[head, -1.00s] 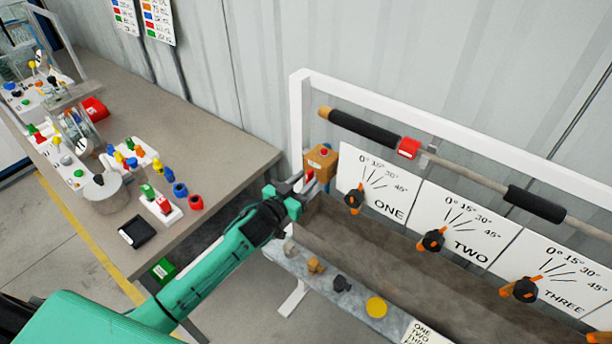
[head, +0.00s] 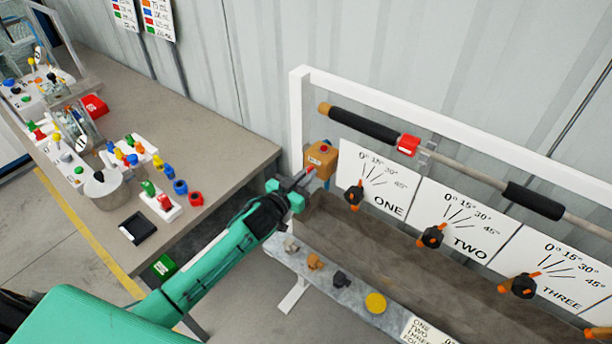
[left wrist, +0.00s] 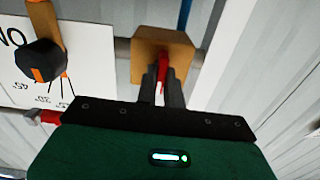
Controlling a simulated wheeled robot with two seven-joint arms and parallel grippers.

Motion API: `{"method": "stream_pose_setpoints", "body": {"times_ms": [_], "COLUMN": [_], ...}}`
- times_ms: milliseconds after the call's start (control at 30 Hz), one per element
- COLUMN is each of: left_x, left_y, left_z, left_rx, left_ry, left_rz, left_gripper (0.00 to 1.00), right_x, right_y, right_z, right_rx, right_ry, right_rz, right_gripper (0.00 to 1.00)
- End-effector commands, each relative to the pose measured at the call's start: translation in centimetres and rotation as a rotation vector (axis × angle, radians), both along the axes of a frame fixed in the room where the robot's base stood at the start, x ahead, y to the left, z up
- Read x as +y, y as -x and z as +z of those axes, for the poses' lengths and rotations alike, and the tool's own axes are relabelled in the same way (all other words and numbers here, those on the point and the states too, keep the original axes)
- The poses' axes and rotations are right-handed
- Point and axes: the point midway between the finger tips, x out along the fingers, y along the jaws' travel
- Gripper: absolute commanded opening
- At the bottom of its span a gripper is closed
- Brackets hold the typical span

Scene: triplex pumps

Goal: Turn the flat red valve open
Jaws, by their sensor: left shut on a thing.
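The flat red valve (left wrist: 163,72) shows as a thin red strip in front of a tan-orange block (left wrist: 158,48) in the left wrist view. In the head view the block (head: 320,156) sits at the left end of the white frame, with the red handle (head: 309,173) just below its front. My left gripper (head: 303,179) reaches it from the lower left. In the left wrist view its two dark fingers (left wrist: 162,88) are shut on the red handle, which they partly hide. My right gripper is not in view.
Panels ONE (head: 374,182), TWO (head: 461,222) and THREE (head: 553,272) with black-orange knobs stand to the right. A metal shelf (head: 330,290) with small parts lies below. A bench (head: 225,150) with several coloured valves is at left.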

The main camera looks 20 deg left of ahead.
Motion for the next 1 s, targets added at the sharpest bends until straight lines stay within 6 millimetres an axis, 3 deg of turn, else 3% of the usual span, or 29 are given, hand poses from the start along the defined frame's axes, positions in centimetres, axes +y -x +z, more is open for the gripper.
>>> {"method": "stream_pose_setpoints", "body": {"times_ms": [267, 1000], "left_x": [-0.1, -0.3], "left_y": [0.0, 0.1], "left_z": [-0.1, -0.2], "left_rx": [-0.054, -0.291], "left_ry": [-0.145, -0.799], "left_rz": [-0.001, 0.000], "left_gripper": [0.00, 0.00], "right_x": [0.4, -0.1], "right_y": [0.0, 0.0], "right_z": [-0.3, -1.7], "right_rx": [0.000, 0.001], "right_ry": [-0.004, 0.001], "right_rz": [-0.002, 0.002], "right_gripper": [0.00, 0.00]}}
